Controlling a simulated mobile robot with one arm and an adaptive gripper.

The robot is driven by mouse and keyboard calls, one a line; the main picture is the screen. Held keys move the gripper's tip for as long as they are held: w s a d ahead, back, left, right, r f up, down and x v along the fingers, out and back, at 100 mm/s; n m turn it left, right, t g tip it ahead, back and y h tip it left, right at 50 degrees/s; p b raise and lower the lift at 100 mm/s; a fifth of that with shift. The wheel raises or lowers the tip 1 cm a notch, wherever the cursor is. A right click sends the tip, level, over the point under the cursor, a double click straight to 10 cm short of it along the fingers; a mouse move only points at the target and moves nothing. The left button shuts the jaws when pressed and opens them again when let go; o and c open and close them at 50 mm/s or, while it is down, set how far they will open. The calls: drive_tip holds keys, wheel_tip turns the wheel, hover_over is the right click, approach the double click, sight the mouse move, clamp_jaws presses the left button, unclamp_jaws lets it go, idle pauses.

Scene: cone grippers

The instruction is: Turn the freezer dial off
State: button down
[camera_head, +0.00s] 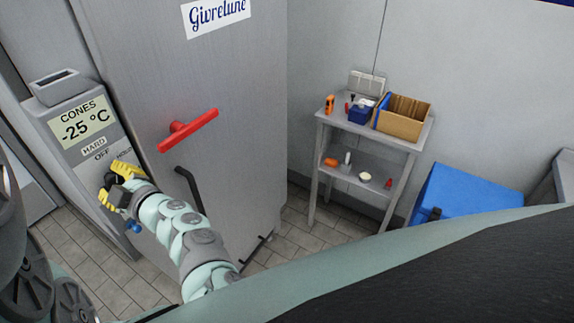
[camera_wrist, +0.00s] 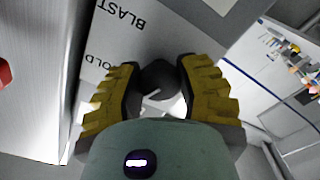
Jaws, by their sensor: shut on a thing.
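The freezer dial (camera_wrist: 160,80) is a dark round knob on the grey control panel (camera_head: 83,150), left of the freezer door. In the wrist view it sits between the two yellow fingers of my gripper (camera_wrist: 158,68), which is shut on it. A short pale mark shows on its lower part. The labels BLAST (camera_wrist: 118,15) and HOLD (camera_wrist: 100,80) are upside down there. I cannot tell which label the dial points to.
The panel's display (camera_head: 82,124) reads CONES -25 °C. The tall freezer door (camera_head: 245,100) has a red handle (camera_head: 188,130) close to my arm. A grey shelf unit (camera_head: 325,150) and a blue chest (camera_head: 465,190) stand at right. Tiled floor lies between.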

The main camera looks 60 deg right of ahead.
drive_tip(key=shift+d+f+n+b, duration=0.15)
drive_tip(key=shift+n+b, duration=1.65)
drive_tip(key=shift+n, duration=0.1)
drive_tip(key=c, duration=0.5)
unclamp_jaws()
drive_tip(key=s, duration=1.2)
drive_tip(key=shift+s+d, duration=0.1)
drive_tip(key=shift+d, duration=0.1)
